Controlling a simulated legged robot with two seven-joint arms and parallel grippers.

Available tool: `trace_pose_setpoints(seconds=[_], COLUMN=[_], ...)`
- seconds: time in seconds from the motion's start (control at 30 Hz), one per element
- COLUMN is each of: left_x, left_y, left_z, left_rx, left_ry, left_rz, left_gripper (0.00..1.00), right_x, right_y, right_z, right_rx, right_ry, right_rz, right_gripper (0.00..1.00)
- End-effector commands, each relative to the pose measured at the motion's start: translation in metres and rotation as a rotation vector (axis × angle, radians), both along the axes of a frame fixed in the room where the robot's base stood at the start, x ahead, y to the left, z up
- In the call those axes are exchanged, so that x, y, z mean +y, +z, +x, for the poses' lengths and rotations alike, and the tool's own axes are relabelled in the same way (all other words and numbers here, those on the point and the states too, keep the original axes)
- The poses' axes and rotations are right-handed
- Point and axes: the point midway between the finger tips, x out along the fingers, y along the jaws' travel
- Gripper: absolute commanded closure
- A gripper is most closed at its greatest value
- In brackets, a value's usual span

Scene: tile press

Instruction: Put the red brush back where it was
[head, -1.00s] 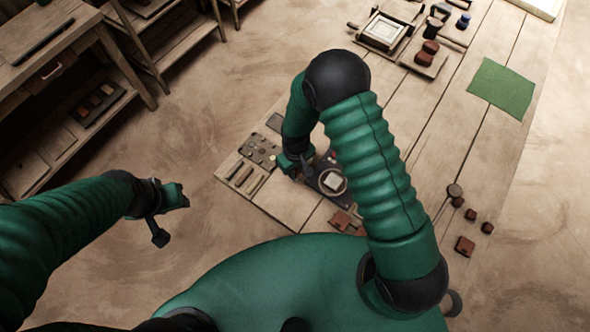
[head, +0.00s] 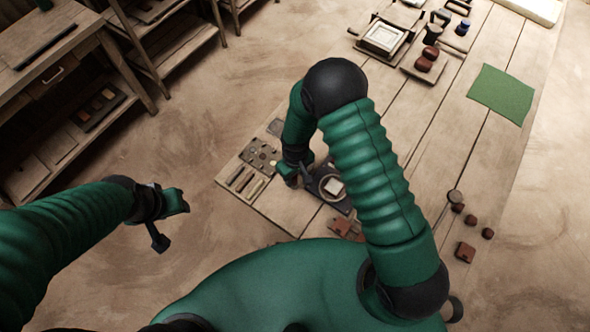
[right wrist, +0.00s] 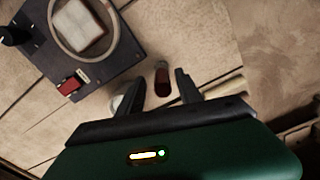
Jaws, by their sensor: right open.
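A small dark red object with a paler end, which looks like the red brush (right wrist: 162,82), shows between my right fingers in the right wrist view. My right gripper (right wrist: 160,73) is open around it, with a gap on both sides. In the head view my right gripper (head: 293,174) is low over the near left part of the wooden platform, and the brush cannot be made out there. My left gripper (head: 168,220) is off to the left over bare floor, and its finger opening is unclear.
A dark press plate (right wrist: 47,57) with a ring, a pale tile (right wrist: 82,27) and a red block (right wrist: 70,85) is beside the gripper. Slim tools (head: 246,181) lie to its left. A green mat (head: 502,94) lies on the far right; shelves stand left.

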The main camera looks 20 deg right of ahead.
Motion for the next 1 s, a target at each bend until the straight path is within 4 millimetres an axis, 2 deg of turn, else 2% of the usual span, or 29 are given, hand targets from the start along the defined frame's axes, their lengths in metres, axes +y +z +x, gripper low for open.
trace_pose_setpoints(seconds=[0.3, 0.57, 0.67, 0.8, 0.9, 1.0], left_x=[0.000, 0.000, 0.000, 0.000, 0.000, 0.000], left_y=[-0.007, -0.008, -0.008, -0.008, -0.008, -0.008], left_z=[0.000, 0.000, 0.000, 0.000, 0.000, 0.000], left_rx=[0.000, 0.000, 0.000, 0.000, 0.000, 0.000], left_ry=[0.000, 0.000, 0.000, 0.000, 0.000, 0.000], left_rz=[0.000, 0.000, 0.000, 0.000, 0.000, 0.000], left_gripper=[0.58, 0.58, 0.58, 0.58, 0.58, 0.58], right_x=[0.000, -0.005, -0.022, -0.052, -0.065, -0.070], right_y=[0.079, 0.119, 0.152, 0.198, 0.215, 0.221], right_z=[0.001, -0.003, -0.017, -0.058, -0.083, -0.094], right_rx=[-0.005, -0.012, -0.061, -0.154, -0.203, -0.223], right_ry=[-0.001, -0.017, -0.087, -0.230, -0.309, -0.346], right_rz=[0.001, 0.001, 0.007, 0.022, 0.033, 0.039], right_gripper=[0.58, 0.58, 0.58, 0.58, 0.58, 0.58])
